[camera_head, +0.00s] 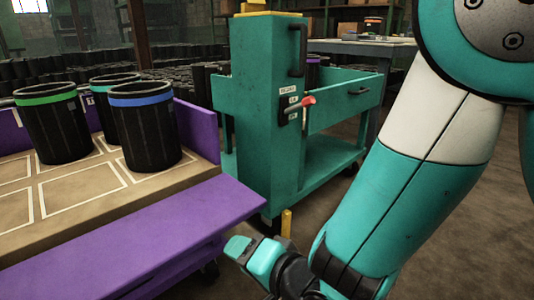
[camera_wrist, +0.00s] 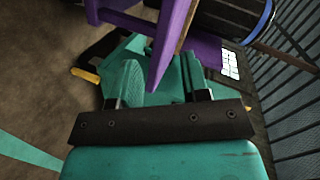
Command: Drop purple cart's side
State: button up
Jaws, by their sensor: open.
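The purple cart (camera_head: 130,246) stands at the left in the head view. Its near side panel slopes outward and down from the edge of the tan bed, while the far side (camera_head: 206,131) stands upright. My gripper (camera_head: 252,252) is low, beside the panel's right end, with its teal fingers apart. In the wrist view, a purple edge of the cart (camera_wrist: 171,45) runs across the space between the fingers (camera_wrist: 160,80). I cannot tell whether they touch it. The gripper holds nothing that I can see.
Black sleeves with green (camera_head: 50,125), teal (camera_head: 112,84) and blue (camera_head: 145,130) bands stand on the cart's bed. A teal cart (camera_head: 262,110) with a red-handled latch (camera_head: 300,106) stands close behind my gripper. Bare floor (camera_head: 440,260) lies to the right.

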jog(key=s+d+r+n+g+h+p, duration=0.2)
jog(key=d+r+n+g+h+p, duration=0.3)
jog(key=d+r, duration=0.6)
jog(key=s+d+r+n+g+h+p, duration=0.1)
jog(key=s+d+r+n+g+p, duration=0.3)
jog(key=s+r, duration=0.7)
jog(key=d+r+n+p, duration=0.1)
jog(key=d+n+p, duration=0.1)
jog(key=d, duration=0.2)
notch_tip(320, 180, up, 37)
jog(key=p, duration=3.7)
jog(key=shift+r+g, duration=0.15)
jog(key=shift+g, duration=0.15)
jog(key=shift+s, duration=0.1)
